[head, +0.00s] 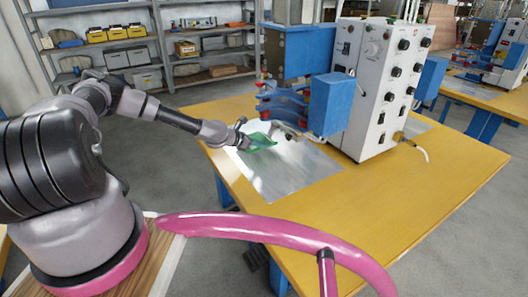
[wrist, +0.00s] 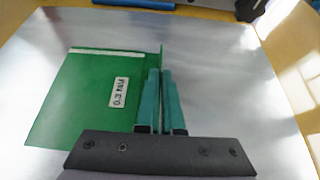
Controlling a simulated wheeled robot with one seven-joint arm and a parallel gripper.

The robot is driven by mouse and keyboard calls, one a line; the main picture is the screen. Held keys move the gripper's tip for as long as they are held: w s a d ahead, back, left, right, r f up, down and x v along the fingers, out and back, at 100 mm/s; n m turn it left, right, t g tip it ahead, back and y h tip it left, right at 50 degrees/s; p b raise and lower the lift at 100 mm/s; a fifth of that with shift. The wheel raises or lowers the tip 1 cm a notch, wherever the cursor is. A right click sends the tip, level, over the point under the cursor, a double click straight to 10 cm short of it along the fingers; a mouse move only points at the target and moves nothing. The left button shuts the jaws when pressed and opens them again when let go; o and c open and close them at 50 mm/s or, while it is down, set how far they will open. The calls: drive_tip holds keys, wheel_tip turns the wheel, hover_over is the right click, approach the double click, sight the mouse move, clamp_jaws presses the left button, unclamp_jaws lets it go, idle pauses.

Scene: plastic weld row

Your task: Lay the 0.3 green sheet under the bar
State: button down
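The green sheet (wrist: 80,95) with a white "0.3 MM" label lies over the shiny metal plate (wrist: 225,65) in the wrist view. It has a pale strip along its far edge and a thin upright lip on its right side. My gripper (wrist: 160,72) has its two teal fingers close together on either side of that lip, shut on it. In the head view the green sheet (head: 262,142) is small beside my gripper (head: 244,138), in front of the blue welding machine (head: 330,103). The bar cannot be made out clearly under the blue head.
The white control box (head: 380,85) stands on the yellow table (head: 400,190) behind the machine. The metal plate (head: 290,175) is bare towards the front. A pink curved rail (head: 250,226) crosses the foreground. Shelves with boxes (head: 130,50) stand at the back left.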

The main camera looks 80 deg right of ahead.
drive_tip(key=shift+s+d+f, duration=0.1)
drive_tip(key=shift+s+f, duration=0.1)
drive_tip(key=shift+f, duration=0.7)
drive_tip(key=shift+s+d+f, duration=0.1)
drive_tip(key=shift+s+f, duration=0.05)
drive_tip(key=shift+f, duration=0.75)
drive_tip(key=c, duration=1.1)
unclamp_jaws()
drive_tip(key=shift+o, duration=0.2)
drive_tip(key=v, duration=1.2)
drive_tip(key=shift+w, duration=0.1)
